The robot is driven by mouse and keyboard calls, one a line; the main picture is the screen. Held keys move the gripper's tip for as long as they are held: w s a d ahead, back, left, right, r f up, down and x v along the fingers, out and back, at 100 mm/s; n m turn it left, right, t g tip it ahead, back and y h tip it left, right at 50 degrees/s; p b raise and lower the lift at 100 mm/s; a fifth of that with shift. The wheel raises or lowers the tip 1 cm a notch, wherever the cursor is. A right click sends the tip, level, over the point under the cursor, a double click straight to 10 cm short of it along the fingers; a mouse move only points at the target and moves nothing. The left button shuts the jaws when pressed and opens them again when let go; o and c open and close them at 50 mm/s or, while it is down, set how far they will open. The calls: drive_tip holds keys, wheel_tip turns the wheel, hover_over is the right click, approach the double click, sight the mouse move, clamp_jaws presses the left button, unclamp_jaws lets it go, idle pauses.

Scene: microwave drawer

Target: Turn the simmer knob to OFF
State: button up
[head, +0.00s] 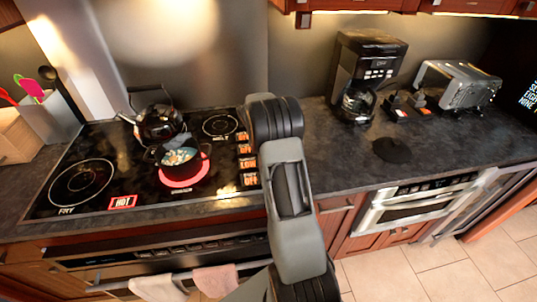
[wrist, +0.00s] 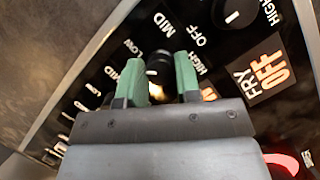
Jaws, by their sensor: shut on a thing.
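My gripper (wrist: 158,75) has its two green fingers closed on the sides of a black stove knob (wrist: 158,62), one finger on each side. LOW and MID show left of the knob and HIGH right of it. Its name label and most of its lit display (wrist: 208,94) are hidden by my gripper, so I cannot read that it is the simmer knob. In the head view, my arm covers the knobs and the gripper. The column of orange displays shows LOW (head: 247,164) on one and OFF on the others (head: 249,179).
A neighbouring knob (wrist: 236,12) stands close by, near the FRY OFF display (wrist: 259,70). A pot (head: 178,158) sits on a glowing red burner (head: 185,178), with a kettle (head: 158,123) behind. A HOT sign (head: 122,202) is lit. A coffee maker (head: 365,65) stands right of my arm.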

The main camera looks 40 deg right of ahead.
drive_tip(key=n, duration=0.2)
drive_tip(key=n+t+h, duration=0.1)
drive_tip(key=n, duration=0.1)
drive_tip(key=shift+w+a+r+n, duration=0.1)
drive_tip(key=shift+r+n, duration=0.1)
drive_tip(key=shift+n, duration=0.1)
drive_tip(key=shift+n+t+h+p, duration=0.5)
drive_tip(key=shift+n+t, duration=0.5)
drive_tip(key=shift+n, duration=1.3)
drive_tip(key=o, duration=0.9)
drive_tip(key=shift+f, duration=0.15)
drive_tip(key=b+v, duration=0.1)
drive_tip(key=v, duration=1.3)
drive_tip(key=shift+f, duration=0.1)
